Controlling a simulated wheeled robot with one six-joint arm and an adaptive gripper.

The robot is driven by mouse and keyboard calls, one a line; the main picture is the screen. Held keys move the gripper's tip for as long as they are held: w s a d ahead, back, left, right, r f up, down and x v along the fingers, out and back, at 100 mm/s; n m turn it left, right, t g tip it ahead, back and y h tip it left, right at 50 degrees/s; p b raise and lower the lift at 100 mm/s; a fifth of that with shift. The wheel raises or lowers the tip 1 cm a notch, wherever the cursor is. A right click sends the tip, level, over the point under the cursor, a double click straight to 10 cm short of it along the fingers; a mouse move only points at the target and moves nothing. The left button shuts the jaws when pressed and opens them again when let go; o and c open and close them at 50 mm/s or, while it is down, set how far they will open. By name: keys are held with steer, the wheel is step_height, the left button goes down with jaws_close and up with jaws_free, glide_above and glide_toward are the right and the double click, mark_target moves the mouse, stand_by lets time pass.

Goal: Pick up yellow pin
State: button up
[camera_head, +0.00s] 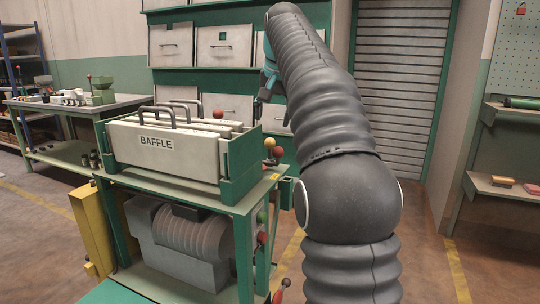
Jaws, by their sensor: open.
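A small yellow ball-headed pin (269,143) stands at the right end of the green bench, just beyond the box labelled BAFFLE. A red ball (277,152) sits close against it, slightly lower and to the right. My gripper (260,98) hangs from the far end of my dark ribbed arm, above and slightly left of the yellow pin in the picture. It is open and looks empty, apart from the pin. My arm hides part of the gripper, so only its dark fingers show near the teal wrist.
The green rack (240,170) holds light baffle boxes (165,155) with upright handles. Another red ball (218,113) shows behind them. Grey drawers (170,45) line the back wall. A side bench (60,106) stands left; a shelf with small blocks (503,181) is right.

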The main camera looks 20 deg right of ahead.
mark_target(271, 142)
steer(key=b+x, duration=0.2)
steer(key=x, duration=0.7)
steer(key=shift+w+d+f, duration=0.1)
steer(key=shift+d+f, duration=0.05)
steer(key=shift+f, duration=0.25)
jaws_close()
steer(key=shift+r, duration=0.1)
